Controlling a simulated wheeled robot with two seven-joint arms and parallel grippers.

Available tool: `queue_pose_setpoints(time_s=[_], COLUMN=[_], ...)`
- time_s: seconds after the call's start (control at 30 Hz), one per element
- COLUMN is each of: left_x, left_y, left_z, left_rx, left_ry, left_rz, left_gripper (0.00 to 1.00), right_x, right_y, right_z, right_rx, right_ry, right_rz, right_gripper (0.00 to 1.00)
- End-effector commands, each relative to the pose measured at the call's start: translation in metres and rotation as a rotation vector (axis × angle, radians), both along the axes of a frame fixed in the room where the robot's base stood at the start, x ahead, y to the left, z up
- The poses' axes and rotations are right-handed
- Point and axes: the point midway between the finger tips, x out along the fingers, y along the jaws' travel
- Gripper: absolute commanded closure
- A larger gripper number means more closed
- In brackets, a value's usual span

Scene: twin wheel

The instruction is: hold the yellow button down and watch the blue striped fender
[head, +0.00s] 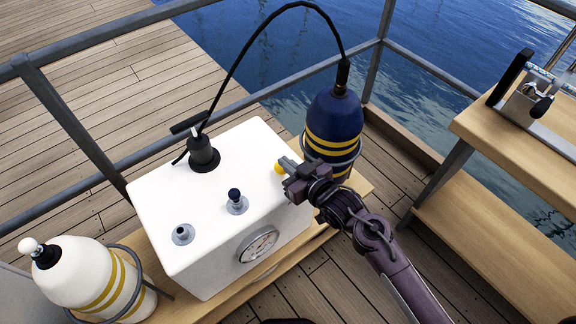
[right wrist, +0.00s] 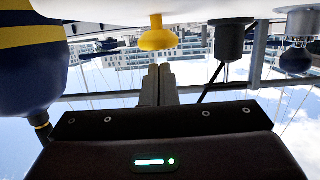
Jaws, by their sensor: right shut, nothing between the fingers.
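The yellow button (head: 279,168) is on the right side of the white box (head: 190,220). The blue fender (head: 333,117) with yellow stripes stands upright in a metal ring behind the box's right end, with a black hose joined to its top. My right gripper (head: 288,168) is shut and empty, its fingertips close to the button. In the right wrist view the closed fingers (right wrist: 158,70) point towards the yellow button (right wrist: 158,38), with a small gap in the picture; I cannot tell whether they touch. The striped fender (right wrist: 28,60) fills the left there. My left gripper is not in view.
A white fender (head: 88,274) with yellow stripes stands at the lower left. The box carries a black hose fitting (head: 203,154), a dark knob (head: 235,196) and a gauge (head: 258,244). Metal railings run behind. A wooden bench (head: 520,140) with a clamp-like device stands at right.

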Motion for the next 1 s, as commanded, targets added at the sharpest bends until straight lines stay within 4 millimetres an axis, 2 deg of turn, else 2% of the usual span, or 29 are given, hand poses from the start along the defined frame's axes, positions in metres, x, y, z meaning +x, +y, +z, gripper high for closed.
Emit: queue_pose_setpoints(time_s=[0.13, 0.47, 0.7, 1.0], left_x=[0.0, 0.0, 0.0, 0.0], left_y=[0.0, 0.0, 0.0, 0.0], left_z=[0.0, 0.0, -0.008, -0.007], left_rx=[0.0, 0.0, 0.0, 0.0], left_ry=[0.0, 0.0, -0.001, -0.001], left_rz=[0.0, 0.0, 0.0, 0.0], left_gripper=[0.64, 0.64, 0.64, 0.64], right_x=[0.0, 0.0, -0.001, -0.003], right_y=[0.0, 0.0, 0.0, -0.001], right_z=[-0.009, -0.01, -0.034, -0.039], right_rx=[0.001, 0.001, 0.0, -0.006], right_ry=[-0.001, -0.001, 0.001, 0.013], right_rz=[0.0, 0.0, 0.001, 0.001], right_gripper=[1.0, 1.0, 1.0, 1.0])
